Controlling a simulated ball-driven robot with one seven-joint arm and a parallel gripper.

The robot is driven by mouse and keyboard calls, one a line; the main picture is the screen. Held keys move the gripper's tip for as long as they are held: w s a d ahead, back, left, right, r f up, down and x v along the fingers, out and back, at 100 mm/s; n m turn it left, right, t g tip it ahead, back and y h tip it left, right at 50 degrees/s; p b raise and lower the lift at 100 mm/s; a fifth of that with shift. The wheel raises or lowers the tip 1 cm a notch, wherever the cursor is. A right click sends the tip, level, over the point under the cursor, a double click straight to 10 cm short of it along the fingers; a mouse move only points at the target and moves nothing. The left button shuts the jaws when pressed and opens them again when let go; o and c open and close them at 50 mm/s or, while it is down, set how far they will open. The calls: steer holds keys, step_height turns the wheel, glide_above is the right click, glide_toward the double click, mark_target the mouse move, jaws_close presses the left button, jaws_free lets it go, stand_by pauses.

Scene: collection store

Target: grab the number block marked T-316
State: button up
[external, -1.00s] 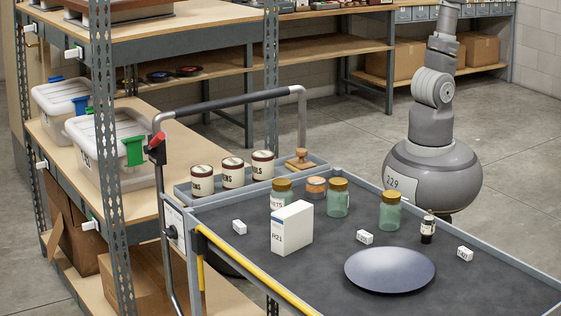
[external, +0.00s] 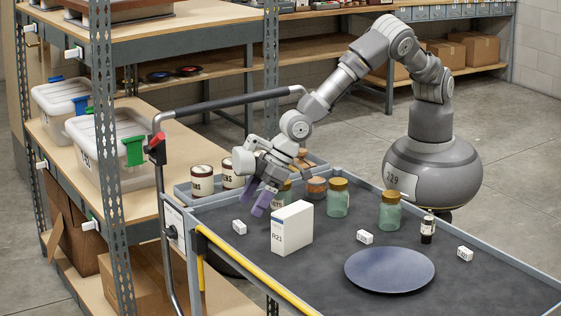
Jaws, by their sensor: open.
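Three small white number blocks lie apart on the dark top of the cart (external: 320,275). One block (external: 239,227) is at the left, one block (external: 364,237) is near the middle, and one block (external: 465,254) is at the right. Their markings are too small to read, so I cannot tell which is T-316. My gripper (external: 254,201) has purple fingers, is open and empty, and points down above the cart's left end. It is just above and to the right of the left block, behind the white R21 box (external: 291,228).
Green jars with gold lids (external: 338,197) (external: 389,210) stand behind the middle block. A dark round plate (external: 390,270) lies in front, and a small dark bottle (external: 428,229) stands to its right.

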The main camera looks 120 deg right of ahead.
mark_target(240, 223)
steer(key=b+x, duration=0.2)
steer(key=x, duration=0.3)
steer(key=shift+w+d+f, duration=0.1)
steer(key=shift+w+f, duration=0.2)
steer(key=c, duration=1.1)
